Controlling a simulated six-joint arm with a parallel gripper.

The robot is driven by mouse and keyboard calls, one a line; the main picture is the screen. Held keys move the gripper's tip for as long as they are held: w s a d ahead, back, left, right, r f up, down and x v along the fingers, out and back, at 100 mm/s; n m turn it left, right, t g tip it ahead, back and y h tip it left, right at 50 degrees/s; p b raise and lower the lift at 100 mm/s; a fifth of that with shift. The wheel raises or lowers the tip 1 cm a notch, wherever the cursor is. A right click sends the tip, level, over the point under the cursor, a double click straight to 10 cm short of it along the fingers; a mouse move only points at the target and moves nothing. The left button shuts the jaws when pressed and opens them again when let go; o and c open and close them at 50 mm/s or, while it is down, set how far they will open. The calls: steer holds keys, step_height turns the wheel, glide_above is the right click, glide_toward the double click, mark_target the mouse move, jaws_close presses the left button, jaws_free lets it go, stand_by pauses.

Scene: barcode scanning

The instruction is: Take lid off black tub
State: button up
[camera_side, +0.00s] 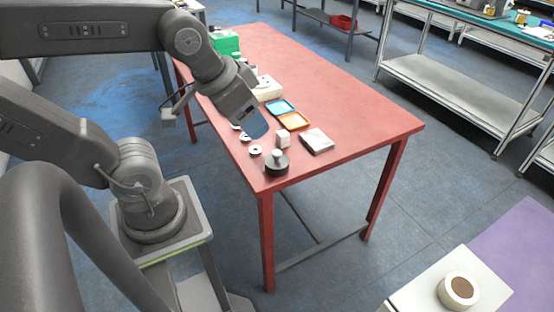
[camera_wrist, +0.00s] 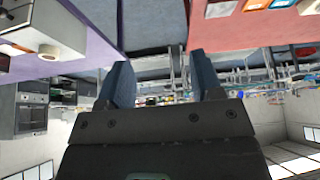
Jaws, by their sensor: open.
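The black tub (camera_side: 278,168) stands upright near the front corner of the red table in the side view. A grey lid with a round knob (camera_side: 277,156) sits on top of it. My gripper (camera_side: 256,126) is above the table's left edge, up and to the left of the tub and apart from it. In the wrist view my gripper (camera_wrist: 163,72) has its two blue fingers spread wide with nothing between them. I cannot make out the tub in the wrist view.
On the red table (camera_side: 355,120) are a white box (camera_side: 283,139), a grey-white flat block (camera_side: 317,141), an orange tray (camera_side: 293,121), a blue tray (camera_side: 280,107) and small white rings (camera_side: 255,150). The table's right side is clear. A white roll (camera_side: 459,290) stands on a separate surface.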

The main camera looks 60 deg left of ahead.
steer(key=w+a+f+n+g+y, duration=0.1)
steer(key=w+a+f+n+g, duration=0.1)
steer(key=w+a+f+n, duration=0.35)
steer(key=n+g, duration=0.2)
steer(key=n, duration=0.1)
glide_toward(277, 152)
steer(key=f, duration=0.4)
steer(key=shift+w+f, duration=0.25)
steer(key=shift+f, duration=0.05)
steer(key=shift+w+a+f, duration=0.15)
steer(key=shift+f, duration=0.75)
steer(key=shift+w+a+f, duration=0.15)
steer(key=shift+f, duration=0.75)
steer(key=shift+w+a+f, duration=0.15)
steer(key=shift+f, duration=0.75)
steer(key=shift+c, duration=0.2)
steer(key=c, duration=0.9)
